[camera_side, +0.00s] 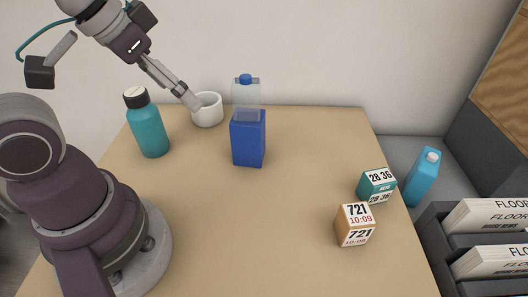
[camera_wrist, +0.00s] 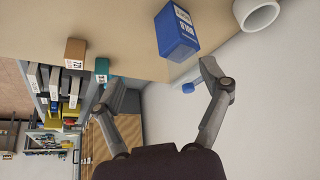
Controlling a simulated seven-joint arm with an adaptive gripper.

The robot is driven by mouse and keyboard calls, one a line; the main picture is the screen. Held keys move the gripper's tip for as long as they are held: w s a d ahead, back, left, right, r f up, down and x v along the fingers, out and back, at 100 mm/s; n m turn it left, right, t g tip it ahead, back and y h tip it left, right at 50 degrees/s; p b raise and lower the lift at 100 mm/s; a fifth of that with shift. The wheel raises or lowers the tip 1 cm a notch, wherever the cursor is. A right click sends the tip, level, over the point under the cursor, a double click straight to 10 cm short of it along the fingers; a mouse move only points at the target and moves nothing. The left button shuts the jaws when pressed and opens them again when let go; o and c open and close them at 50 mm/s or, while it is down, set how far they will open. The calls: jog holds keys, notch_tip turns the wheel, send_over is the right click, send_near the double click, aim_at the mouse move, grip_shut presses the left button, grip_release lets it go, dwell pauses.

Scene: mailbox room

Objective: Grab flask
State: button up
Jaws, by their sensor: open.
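The flask (camera_side: 150,131) is a teal bottle with a black and white lid. It stands upright on the table at the back left in the side view, and does not show in the wrist view. My gripper (camera_side: 192,101) is up near the back of the table, to the right of the flask, with its tips by the white cup in the side view. In the wrist view my gripper (camera_wrist: 162,82) has its fingers spread apart with nothing held between them.
A white cup (camera_side: 208,110) and a blue carton with a clear top (camera_side: 248,139) stand right of the flask. Two small boxes, teal (camera_side: 376,185) and tan (camera_side: 354,224), sit at the right. A light-blue bottle (camera_side: 423,178) is beyond the table edge. The table's middle is clear.

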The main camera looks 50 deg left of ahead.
jog(key=o, duration=0.3)
jog(key=shift+o, duration=0.2)
jog(key=n+g+y, duration=0.4)
jog(key=n+g, duration=0.1)
jog(key=n, duration=1)
send_over(144, 117)
jog(key=f, duration=0.3)
jog(key=d+f, duration=0.1)
jog(key=f, duration=0.1)
jog(key=shift+n, duration=0.3)
jog(key=x, duration=1)
jog(key=shift+a, duration=0.25)
